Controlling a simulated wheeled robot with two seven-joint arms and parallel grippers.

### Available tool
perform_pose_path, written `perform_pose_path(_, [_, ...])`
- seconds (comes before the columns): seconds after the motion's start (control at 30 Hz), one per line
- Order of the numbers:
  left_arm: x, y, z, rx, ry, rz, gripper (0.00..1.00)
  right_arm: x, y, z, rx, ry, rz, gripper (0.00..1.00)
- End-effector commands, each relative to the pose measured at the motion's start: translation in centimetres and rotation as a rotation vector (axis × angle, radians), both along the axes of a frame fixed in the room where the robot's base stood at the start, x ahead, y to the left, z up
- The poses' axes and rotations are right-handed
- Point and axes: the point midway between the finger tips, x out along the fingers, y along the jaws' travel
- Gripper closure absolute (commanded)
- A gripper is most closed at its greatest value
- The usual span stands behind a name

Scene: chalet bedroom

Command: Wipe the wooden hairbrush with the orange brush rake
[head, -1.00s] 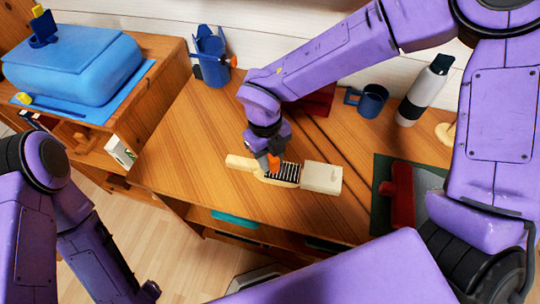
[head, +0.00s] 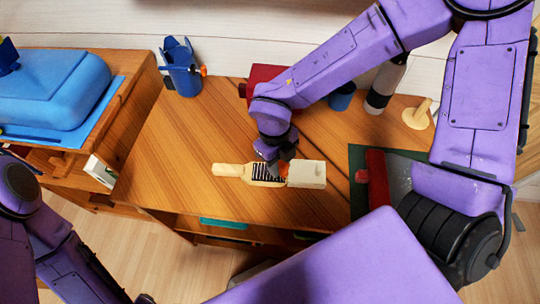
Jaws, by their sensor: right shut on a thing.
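The wooden hairbrush (head: 235,170) lies on the desk with its dark bristles facing up. Its handle points left and its right end lies against a cream block (head: 306,174). My right gripper (head: 277,166) is directly over the bristles, pointing down. It is shut on the orange brush rake (head: 283,168), of which only a small orange part shows at the bristles' right side. I cannot tell whether the rake touches the bristles. My left arm is at the lower left, and its gripper end (head: 143,299) is low, at the picture's bottom edge; its jaws are not clear.
On the wooden desk (head: 160,140) stand a blue cup with tools (head: 184,75), a blue mug (head: 341,96) and a bottle (head: 384,85). A red object (head: 376,178) lies on a dark green mat (head: 357,155) at right. A blue case (head: 60,88) sits at left.

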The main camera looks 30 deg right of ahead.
Motion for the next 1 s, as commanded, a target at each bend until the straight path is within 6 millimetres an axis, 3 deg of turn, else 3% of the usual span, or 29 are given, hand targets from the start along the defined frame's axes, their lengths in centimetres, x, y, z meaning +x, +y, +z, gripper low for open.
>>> perform_pose_path(0.2, [0.0, 0.0, 0.5, 0.0, 0.0, 0.0, 0.36, 0.1, 0.2, 0.0, 0.0, 0.001, 0.001, 0.93])
perform_pose_path(1.0, [0.0, 0.0, 0.8, 0.0, 0.0, 0.0, 0.36, 3.7, 5.9, -0.1, -0.001, 0.001, 0.001, 0.93])
